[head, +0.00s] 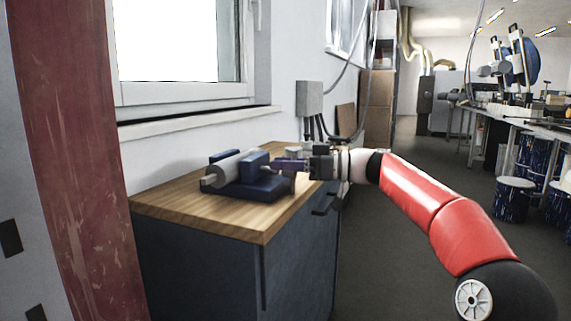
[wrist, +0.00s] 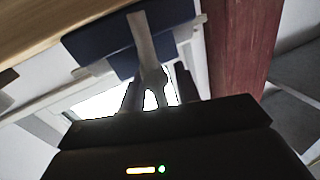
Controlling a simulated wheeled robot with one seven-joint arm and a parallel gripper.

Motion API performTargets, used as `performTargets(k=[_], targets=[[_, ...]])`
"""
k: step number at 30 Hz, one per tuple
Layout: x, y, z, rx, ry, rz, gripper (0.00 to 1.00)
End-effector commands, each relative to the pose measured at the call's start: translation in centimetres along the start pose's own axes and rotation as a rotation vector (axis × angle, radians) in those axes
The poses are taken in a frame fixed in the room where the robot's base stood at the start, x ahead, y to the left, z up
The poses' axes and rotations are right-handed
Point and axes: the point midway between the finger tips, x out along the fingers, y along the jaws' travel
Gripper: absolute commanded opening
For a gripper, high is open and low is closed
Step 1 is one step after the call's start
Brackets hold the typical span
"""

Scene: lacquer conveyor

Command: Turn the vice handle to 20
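The blue vice (head: 262,185) with a grey cylindrical body stands on the wooden top of a cabinet. Its thin grey handle bar (head: 293,183) is at the right end, partly hidden by my gripper (head: 290,165). My gripper reaches in from the right, level with the vice. In the wrist view the grey handle (wrist: 144,38) runs down from the blue vice (wrist: 107,42) toward the space between my two dark fingers (wrist: 160,90). The fingers stand apart with bright gaps between them. Contact with the handle cannot be made out. No scale or number is readable.
The wooden bench top (head: 240,220) has free room in front of the vice. A window (head: 180,50) and a grey wall box (head: 309,98) with cables are behind it. A red post (head: 75,160) stands at left. Blue drums (head: 514,198) stand at right; the floor between is clear.

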Motion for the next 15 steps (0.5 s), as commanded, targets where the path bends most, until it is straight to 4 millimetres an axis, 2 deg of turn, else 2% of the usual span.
performTargets(k=[3, 10, 15], targets=[[-0.03, 0.01, 0.02, 0.000, 0.000, 0.000, 0.30], [-0.04, -0.01, 0.03, 0.001, -0.001, -0.001, 0.00], [-0.03, -0.01, 0.11, 0.002, -0.002, -0.002, 0.00]])
